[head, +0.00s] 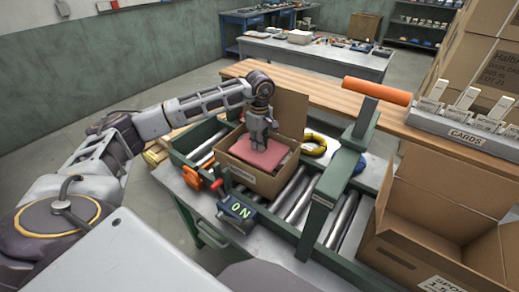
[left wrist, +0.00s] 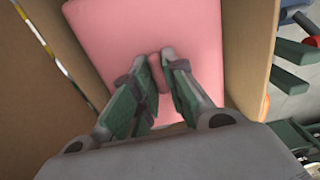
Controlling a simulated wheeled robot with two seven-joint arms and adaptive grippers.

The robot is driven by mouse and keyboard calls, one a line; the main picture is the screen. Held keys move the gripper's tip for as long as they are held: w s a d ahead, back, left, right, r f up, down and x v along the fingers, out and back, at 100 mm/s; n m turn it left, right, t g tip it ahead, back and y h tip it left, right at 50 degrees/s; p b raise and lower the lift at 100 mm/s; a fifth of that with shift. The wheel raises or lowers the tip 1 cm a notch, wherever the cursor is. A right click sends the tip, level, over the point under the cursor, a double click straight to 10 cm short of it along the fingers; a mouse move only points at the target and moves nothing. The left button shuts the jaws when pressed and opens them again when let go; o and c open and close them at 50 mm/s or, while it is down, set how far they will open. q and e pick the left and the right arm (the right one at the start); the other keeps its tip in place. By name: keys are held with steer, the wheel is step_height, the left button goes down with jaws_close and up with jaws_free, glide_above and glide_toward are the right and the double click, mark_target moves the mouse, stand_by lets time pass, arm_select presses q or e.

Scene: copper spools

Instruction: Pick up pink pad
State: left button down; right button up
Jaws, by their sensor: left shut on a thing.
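The pink pad (head: 244,154) lies in an open cardboard box (head: 262,184) on the roller conveyor. It fills most of the box's inside in the head view. My left gripper (head: 260,147) reaches down into the box from above and is shut on the pad. In the left wrist view the fingertips (left wrist: 158,64) pinch a small raised fold of the pink pad (left wrist: 135,22). Whether the pad is clear of the box bottom cannot be told. My right gripper is not in view.
A green post with an orange bar (head: 377,91) stands right of the box. A larger open carton (head: 430,225) is at the right. A card rack (head: 465,130) sits on the wooden bench.

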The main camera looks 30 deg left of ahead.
mark_target(256, 152)
arm_select(q)
steer(key=shift+r, duration=0.15)
steer(key=shift+s+r, duration=0.1)
steer(key=shift+r, duration=0.3)
step_height(256, 152, up, 6)
steer(key=shift+b, duration=0.55)
steer(key=shift+s, duration=0.4)
steer(key=shift+s+a, duration=0.1)
steer(key=shift+s, duration=0.55)
steer(key=s+b, duration=0.3)
steer(key=s, duration=1.4)
steer(key=shift+s+a+b, duration=0.2)
steer(key=shift+s+b, duration=0.1)
steer(key=shift+s, duration=0.05)
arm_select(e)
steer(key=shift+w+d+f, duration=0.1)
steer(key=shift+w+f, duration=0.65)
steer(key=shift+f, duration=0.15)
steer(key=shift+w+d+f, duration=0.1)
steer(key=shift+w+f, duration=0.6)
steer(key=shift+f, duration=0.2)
